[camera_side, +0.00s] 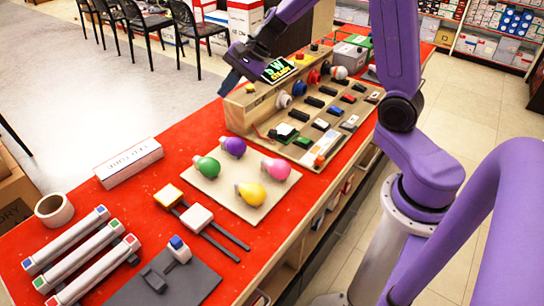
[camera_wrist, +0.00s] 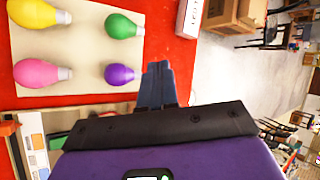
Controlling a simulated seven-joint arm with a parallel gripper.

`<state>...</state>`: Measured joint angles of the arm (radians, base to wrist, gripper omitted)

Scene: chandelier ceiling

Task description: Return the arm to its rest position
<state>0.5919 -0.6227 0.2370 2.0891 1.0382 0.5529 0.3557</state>
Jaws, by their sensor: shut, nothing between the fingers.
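My purple arm reaches over the red table (camera_side: 110,205) from the right in the side view. My gripper (camera_side: 230,82) is above the far left end of the wooden switch panel (camera_side: 240,110), pointing down and left. In the wrist view my gripper (camera_wrist: 158,72) shows its dark fingers together, with nothing between them. The purple bulb (camera_wrist: 120,74) appears just left of the fingertips there, but the side view shows my gripper apart from the bulbs. No object is held.
A beige board (camera_side: 215,185) carries green, purple, pink and yellow bulbs. Nearer are tubes (camera_side: 75,240), a tape roll (camera_side: 54,209), a white box (camera_side: 128,163) and a grey plate (camera_side: 195,285) with a switch. Chairs (camera_side: 190,25) stand beyond the table.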

